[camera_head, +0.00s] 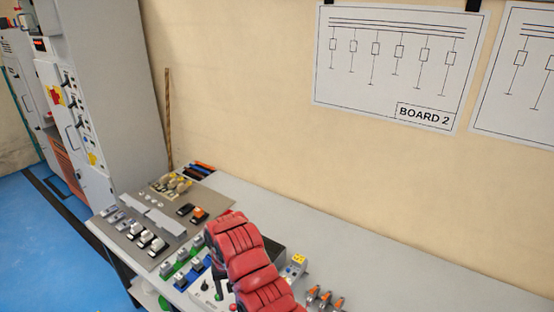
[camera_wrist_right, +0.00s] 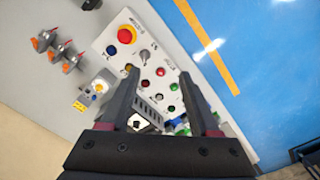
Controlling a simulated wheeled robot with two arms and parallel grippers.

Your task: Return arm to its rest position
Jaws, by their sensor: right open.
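My right arm (camera_head: 245,262), with red covers, reaches over the workbench from the lower edge of the head view. It hides part of the grey control box (camera_head: 204,297) below it. In the right wrist view my right gripper (camera_wrist_right: 160,76) is open, with two dark fingers apart and nothing held between them. It points at the control box panel (camera_wrist_right: 133,50), which has a red emergency button (camera_wrist_right: 125,35) on a yellow ring and several small buttons. I cannot tell the exact gap between the fingertips and the panel. My left gripper is not in view.
The grey workbench (camera_head: 400,285) runs along the wall. A board (camera_head: 140,255) with switches and green and blue parts (camera_head: 180,268) lie left of my arm. Several orange-tipped parts (camera_head: 318,296) stand on its right. A tall grey cabinet (camera_head: 110,90) stands at the left.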

